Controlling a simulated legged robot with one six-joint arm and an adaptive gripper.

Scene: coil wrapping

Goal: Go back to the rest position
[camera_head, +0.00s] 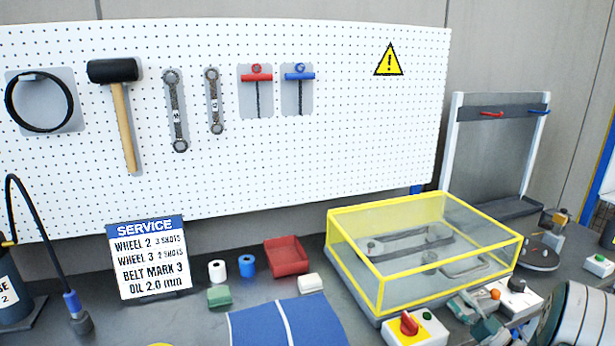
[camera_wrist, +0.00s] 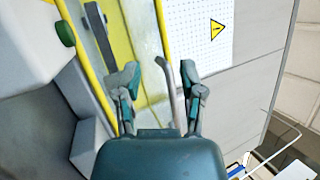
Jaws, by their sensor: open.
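My gripper (camera_wrist: 158,82) shows in the wrist view with its two teal-grey fingers spread apart. Nothing is clasped between them. A grey bent bar (camera_wrist: 172,88) shows between the fingers in that view; its distance from them is hard to tell. In the head view my gripper (camera_head: 474,311) appears at the lower right, near the front right of the yellow-framed clear cover (camera_head: 372,246). The cover sits closed over a grey base with parts inside. Its yellow edges also show in the wrist view (camera_wrist: 88,72), left of the fingers.
A white box with a red knob (camera_head: 409,324) stands at the cover's front. A control box (camera_head: 519,297) and a large wheel (camera_head: 577,318) are at the right. The pegboard (camera_head: 350,120) is behind.

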